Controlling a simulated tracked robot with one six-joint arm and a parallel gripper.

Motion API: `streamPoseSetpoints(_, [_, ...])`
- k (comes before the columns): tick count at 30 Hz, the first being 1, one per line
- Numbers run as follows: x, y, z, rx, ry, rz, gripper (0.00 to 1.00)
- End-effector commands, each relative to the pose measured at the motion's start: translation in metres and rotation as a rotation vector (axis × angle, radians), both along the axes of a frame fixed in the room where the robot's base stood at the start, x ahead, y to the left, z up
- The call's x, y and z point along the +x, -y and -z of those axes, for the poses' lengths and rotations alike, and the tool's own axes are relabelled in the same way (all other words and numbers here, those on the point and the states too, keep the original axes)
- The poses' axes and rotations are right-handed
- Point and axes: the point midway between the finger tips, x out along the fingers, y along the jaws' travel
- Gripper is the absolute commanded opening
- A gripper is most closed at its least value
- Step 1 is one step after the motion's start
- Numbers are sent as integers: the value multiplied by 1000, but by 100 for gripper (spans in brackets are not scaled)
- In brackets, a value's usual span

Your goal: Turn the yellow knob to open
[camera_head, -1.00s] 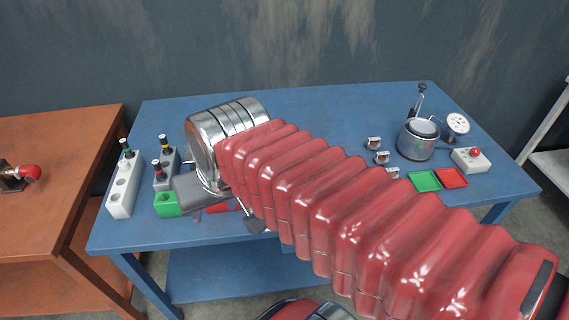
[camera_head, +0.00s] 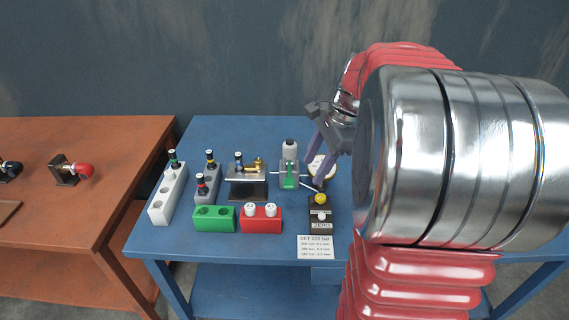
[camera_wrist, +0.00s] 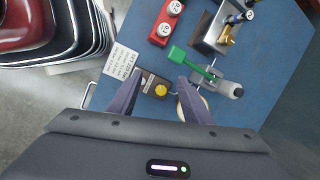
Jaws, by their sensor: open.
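The yellow knob (camera_head: 320,198) sits on a small dark block marked "ZERO" on the blue table (camera_head: 230,132). The knob also shows in the wrist view (camera_wrist: 161,90), between my two fingers in the picture. My gripper (camera_head: 322,160) is open and empty, its fingers pointing down above and behind the knob in the head view. The wrist view shows its fingertips (camera_wrist: 160,76) spread apart. I see a gap to the knob but cannot tell its exact size. A round white dial (camera_head: 317,168) behind the knob is partly hidden by the fingers.
A grey pump with a green lever (camera_head: 290,180) stands just left of the knob. A brass-fitted stand (camera_head: 247,188), red block (camera_head: 261,219), green block (camera_head: 214,219) and label card (camera_head: 316,246) are nearby. My arm hides the table's right side.

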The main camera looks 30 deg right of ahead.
Motion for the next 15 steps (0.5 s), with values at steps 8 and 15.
streamPoseSetpoints(8, [-3,86,30,176,-64,381,45])
streamPoseSetpoints(15, [-7,111,40,235,-83,501,45])
